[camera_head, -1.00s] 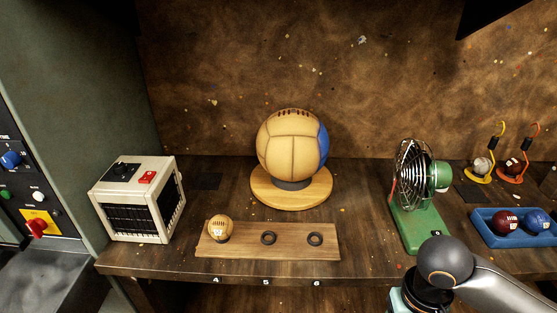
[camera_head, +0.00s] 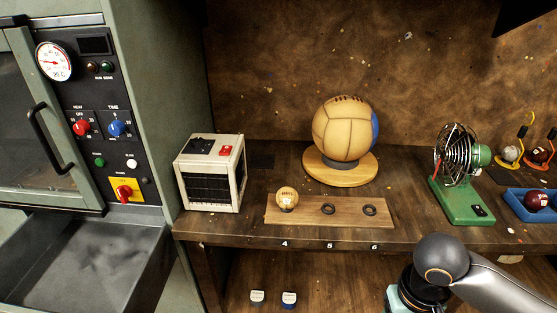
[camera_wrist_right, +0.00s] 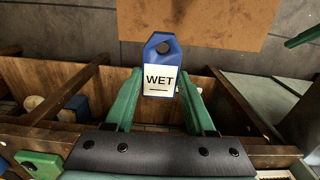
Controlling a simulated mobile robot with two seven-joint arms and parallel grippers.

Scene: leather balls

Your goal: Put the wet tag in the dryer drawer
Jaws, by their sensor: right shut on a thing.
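The wet tag (camera_wrist_right: 161,52), blue with a white label reading WET and a hole at its top, is held upright between the green fingers of my right gripper (camera_wrist_right: 160,82). In the head view my right arm enters at the lower right; its fingers and the tag are out of that view. The dryer (camera_head: 88,110) stands at the left with a gauge, knobs and a glass door. Its grey metal drawer (camera_head: 90,262) is pulled open below and looks empty where visible. My left gripper is in neither view.
A cream heater box (camera_head: 209,172) stands beside the dryer. A wooden ball rack (camera_head: 305,212), a large ball (camera_head: 344,130) on a stand and a green fan (camera_head: 461,205) are on the bench. Two small tags or blocks (camera_head: 273,298) sit below. Wooden compartments (camera_wrist_right: 60,95) show under the wrist.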

